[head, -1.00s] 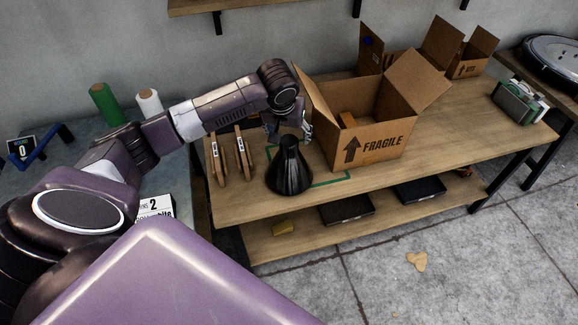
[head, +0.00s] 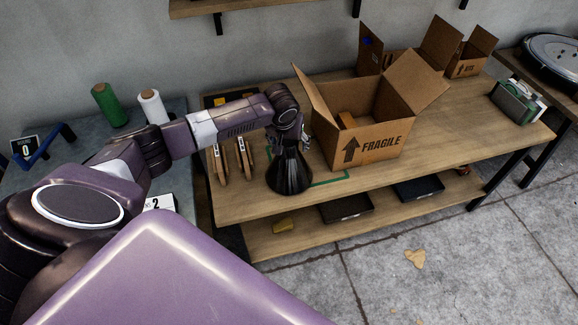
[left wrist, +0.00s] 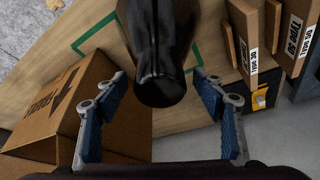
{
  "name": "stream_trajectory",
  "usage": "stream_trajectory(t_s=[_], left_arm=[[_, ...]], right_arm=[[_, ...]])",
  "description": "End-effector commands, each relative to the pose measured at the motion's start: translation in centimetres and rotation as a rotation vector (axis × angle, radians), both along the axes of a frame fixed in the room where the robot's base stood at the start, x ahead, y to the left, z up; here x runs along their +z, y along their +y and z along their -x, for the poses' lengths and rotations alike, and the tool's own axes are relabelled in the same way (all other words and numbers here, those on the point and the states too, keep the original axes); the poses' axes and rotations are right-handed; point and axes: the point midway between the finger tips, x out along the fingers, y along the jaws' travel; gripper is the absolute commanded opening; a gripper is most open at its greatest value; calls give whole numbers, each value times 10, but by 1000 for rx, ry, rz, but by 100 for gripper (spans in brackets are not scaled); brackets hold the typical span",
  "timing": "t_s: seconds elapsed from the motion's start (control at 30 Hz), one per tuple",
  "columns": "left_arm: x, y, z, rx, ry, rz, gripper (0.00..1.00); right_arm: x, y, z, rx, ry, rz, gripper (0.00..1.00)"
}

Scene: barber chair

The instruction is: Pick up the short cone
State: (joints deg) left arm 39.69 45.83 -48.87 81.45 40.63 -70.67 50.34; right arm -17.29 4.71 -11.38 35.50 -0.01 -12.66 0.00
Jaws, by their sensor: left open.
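A short black cone (head: 289,177) stands upright near the front edge of the wooden table (head: 385,175). My left gripper (head: 293,142) is at the cone's narrow upper part and hides some of its top in the head view. In the left wrist view, the open left gripper (left wrist: 162,82) has its blue-padded fingers on either side of the dark cone (left wrist: 160,45). Gaps show between the fingers and the cone's rounded tip. My right gripper is not in view.
An open cardboard box (head: 375,140) marked FRAGILE stands right of the cone. Wooden pieces (head: 233,162) stand close on its left. A green taped outline (head: 330,182) marks the tabletop beside the cone. Smaller open boxes (head: 465,60) are at the back.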

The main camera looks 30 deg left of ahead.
Motion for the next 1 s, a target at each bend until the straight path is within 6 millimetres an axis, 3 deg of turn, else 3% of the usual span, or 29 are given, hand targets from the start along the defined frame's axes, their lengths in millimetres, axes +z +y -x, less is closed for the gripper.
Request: stream_trajectory(t_s=[0.07, 0.57, 1.0], left_arm=[[0, 0, 0, 0, 0, 0, 57], [0, 0, 0, 0, 0, -1, 2], [5, 0, -1, 1, -3, 0, 0]], right_arm=[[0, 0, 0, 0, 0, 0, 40], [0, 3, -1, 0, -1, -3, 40], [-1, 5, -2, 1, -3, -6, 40]])
